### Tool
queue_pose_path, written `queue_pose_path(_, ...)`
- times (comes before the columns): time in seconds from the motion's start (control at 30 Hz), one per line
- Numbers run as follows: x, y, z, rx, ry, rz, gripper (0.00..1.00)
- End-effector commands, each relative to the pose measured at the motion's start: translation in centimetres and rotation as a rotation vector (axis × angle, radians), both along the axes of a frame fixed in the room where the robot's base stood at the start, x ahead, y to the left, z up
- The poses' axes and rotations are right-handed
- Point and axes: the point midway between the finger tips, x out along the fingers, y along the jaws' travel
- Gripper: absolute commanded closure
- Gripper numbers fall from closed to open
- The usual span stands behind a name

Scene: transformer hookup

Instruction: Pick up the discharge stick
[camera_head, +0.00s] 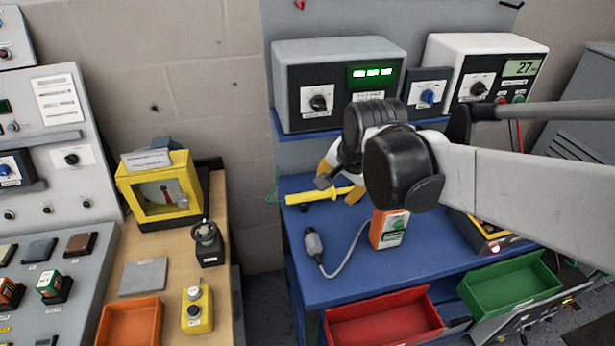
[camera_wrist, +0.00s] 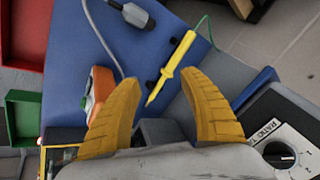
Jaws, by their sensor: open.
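The discharge stick (camera_head: 310,196) is a yellow rod with a green wire at one end, lying on the blue bench top near its left edge. In the wrist view the stick (camera_wrist: 175,63) lies slanted, its pointed end toward my gripper and its wired end away. My gripper (camera_head: 340,181) has yellow fingers and is open and empty. In the wrist view the gripper (camera_wrist: 160,80) has a finger on each side of the stick's pointed end. I cannot tell the height left between fingers and stick. My arm hides part of the bench behind the wrist.
An orange meter (camera_head: 390,227) and a grey plug with a cable (camera_head: 313,243) lie in front on the bench. Grey instruments (camera_head: 340,80) stand on the shelf behind. Red (camera_head: 385,318) and green (camera_head: 510,285) bins sit along the front. A wooden bench (camera_head: 160,265) stands left.

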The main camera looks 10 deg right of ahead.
Motion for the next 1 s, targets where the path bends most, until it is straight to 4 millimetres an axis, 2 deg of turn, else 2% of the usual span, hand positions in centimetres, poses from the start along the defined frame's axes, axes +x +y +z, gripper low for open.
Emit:
queue_pose_path(0.03,2.0,-0.1,-0.4,0.041,0.013,-0.078,0.5)
queue_pose_path(0.1,4.6,-0.1,-1.6,0.107,0.035,-0.206,0.5)
queue_pose_path(0.2,7.7,-0.3,-3.6,0.189,0.061,-0.378,0.5)
queue_pose_path(0.3,10.0,-0.3,-5.5,0.25,0.08,-0.511,0.5)
queue_pose_path(0.5,11.8,-0.4,-7.8,0.303,0.098,-0.635,0.5)
queue_pose_path(0.8,13.6,-0.4,-12.2,0.306,0.098,-0.643,0.5)
queue_pose_path(1.0,14.0,-0.5,-13.4,0.306,0.097,-0.642,0.5)
